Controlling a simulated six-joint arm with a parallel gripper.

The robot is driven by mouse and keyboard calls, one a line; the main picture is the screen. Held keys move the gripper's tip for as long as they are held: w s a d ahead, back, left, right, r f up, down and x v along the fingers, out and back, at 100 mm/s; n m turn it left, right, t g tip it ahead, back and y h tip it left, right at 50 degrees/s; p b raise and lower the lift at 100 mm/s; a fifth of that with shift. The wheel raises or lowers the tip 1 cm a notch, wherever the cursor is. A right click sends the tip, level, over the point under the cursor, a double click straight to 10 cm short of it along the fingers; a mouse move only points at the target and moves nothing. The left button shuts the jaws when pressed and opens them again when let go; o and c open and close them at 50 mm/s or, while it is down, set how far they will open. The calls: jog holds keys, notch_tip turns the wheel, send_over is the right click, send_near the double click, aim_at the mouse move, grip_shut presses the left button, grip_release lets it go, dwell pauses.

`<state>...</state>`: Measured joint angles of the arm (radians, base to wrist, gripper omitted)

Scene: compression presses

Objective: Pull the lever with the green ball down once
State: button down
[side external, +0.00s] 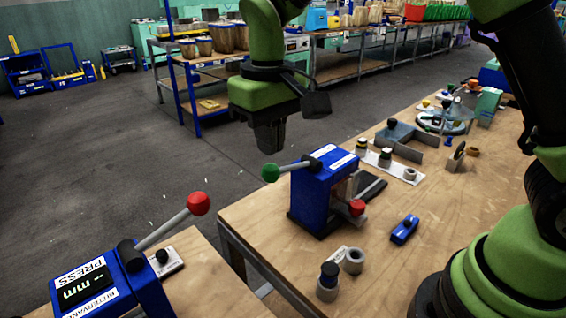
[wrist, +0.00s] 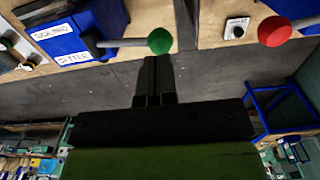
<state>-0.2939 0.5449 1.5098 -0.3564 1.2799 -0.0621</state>
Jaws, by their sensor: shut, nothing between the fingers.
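The lever with the green ball (side external: 270,173) sticks out to the left from the blue press (side external: 312,195), roughly level, in the side view. In the wrist view the green ball (wrist: 160,40) is at the top centre, just beyond my fingertips, with its lever running left to the press (wrist: 60,38). My gripper (side external: 268,150) is shut and empty, pointing down above the green ball in the side view. A small gap shows between the fingertips and the ball. The shut fingers also show in the wrist view (wrist: 155,75).
A second blue press (side external: 105,285) with a red ball lever (side external: 198,204) stands on the nearer table. A red knob (side external: 357,207) is on the first press's right side. Open floor lies left of the lever.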

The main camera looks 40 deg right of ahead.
aim_at(270, 164)
jog(key=shift+f, duration=0.15)
dwell(0.4)
jog(key=shift+f, duration=3.65)
jog(key=shift+r, duration=6.3)
